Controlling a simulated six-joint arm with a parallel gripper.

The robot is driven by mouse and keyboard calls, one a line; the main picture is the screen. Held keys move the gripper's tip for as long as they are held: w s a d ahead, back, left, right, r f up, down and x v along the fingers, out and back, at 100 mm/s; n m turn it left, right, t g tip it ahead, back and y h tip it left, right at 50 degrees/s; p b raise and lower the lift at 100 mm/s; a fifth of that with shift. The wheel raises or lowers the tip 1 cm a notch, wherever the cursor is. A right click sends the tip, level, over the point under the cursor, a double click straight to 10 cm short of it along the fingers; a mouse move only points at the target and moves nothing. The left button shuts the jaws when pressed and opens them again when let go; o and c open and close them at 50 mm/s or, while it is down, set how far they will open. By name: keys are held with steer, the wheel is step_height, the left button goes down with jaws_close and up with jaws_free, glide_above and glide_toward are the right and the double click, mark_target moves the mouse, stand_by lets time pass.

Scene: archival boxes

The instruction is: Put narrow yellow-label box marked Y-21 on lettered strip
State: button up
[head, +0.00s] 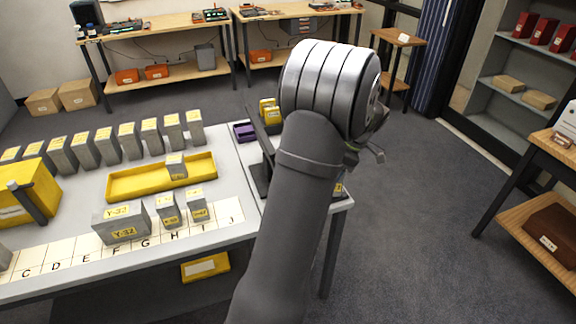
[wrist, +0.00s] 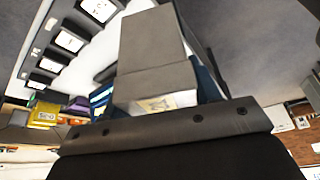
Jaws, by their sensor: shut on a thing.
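My gripper (wrist: 157,92) is shut on a grey box (wrist: 152,50) in the wrist view. The box's label is pale yellow, and I cannot read its mark. Blue finger parts show on both sides of it. The lettered strip (head: 62,252) runs along the table's front edge, with letters from C to J visible. A wide grey box (head: 122,224) stands around F and G. Two narrow yellow-label boxes stand near H (head: 167,211) and I (head: 196,206). J looks bare.
A yellow tray (head: 125,188) behind the strip holds one small box (head: 176,166). A row of grey boxes (head: 104,143) stands at the back. A purple container (head: 245,132) and yellow-label item (head: 338,190) are near my arm.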

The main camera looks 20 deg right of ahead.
steer(key=shift+w+a+f, duration=0.9)
steer(key=shift+w+f, duration=0.65)
steer(key=shift+f, duration=0.2)
steer(key=shift+w+a+f, duration=0.85)
steer(key=shift+w+f, duration=0.75)
steer(key=shift+f, duration=0.1)
steer(key=shift+w+a+f, duration=0.9)
steer(key=shift+w+f, duration=0.65)
steer(key=shift+f, duration=0.2)
steer(key=o, duration=1.1)
steer(key=shift+f, duration=0.15)
steer(key=v, duration=1.1)
steer(key=shift+d+r, duration=0.15)
steer(key=shift+r, duration=0.5)
steer(key=c, duration=0.5)
